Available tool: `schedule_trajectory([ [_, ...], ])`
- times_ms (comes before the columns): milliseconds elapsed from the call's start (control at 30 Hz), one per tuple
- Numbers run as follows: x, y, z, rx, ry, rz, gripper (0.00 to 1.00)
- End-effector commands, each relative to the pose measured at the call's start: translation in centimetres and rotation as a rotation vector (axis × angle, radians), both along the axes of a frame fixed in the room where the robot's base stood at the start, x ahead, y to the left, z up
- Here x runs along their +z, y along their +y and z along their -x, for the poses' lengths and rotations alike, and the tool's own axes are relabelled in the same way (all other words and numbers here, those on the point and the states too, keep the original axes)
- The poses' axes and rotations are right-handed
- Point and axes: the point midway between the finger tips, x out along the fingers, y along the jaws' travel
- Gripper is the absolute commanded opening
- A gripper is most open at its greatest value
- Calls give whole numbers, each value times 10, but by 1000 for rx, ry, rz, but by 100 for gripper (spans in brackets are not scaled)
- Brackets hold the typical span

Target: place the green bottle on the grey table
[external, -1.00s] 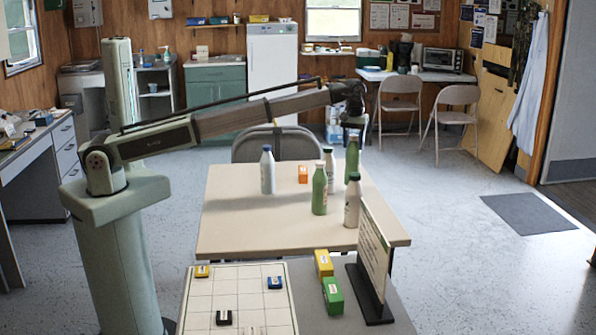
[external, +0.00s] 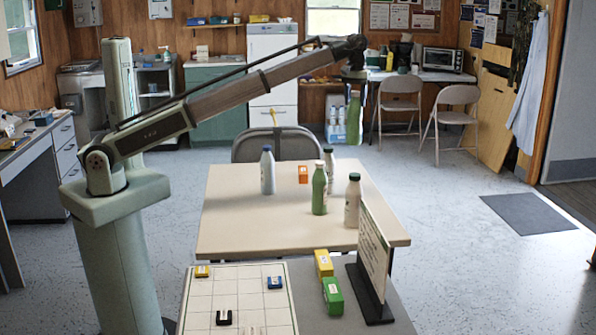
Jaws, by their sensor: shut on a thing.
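My gripper (external: 355,89) is shut on a green bottle (external: 354,120) and holds it upright in the air above the far right part of the beige table. The grey table (external: 312,319) is in the foreground, nearer the camera, well apart from the held bottle. The fingertips are small and partly dark against the background.
The grey table bears a grid board (external: 236,283), a yellow box (external: 324,263), a green box (external: 333,295) and an upright sign (external: 374,254).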

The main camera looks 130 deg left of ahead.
Motion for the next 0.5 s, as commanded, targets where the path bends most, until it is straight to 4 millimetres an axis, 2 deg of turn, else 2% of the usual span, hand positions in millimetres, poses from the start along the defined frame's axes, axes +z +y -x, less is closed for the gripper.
schedule_trajectory([
  [33,14,2,-1,0,-2,-1,2],
  [100,29,1,-1,0,-1,-1,2],
  [267,58,1,-2,-1,-1,-1,2],
  [500,52,-40,-39,-58,0,0,2],
])
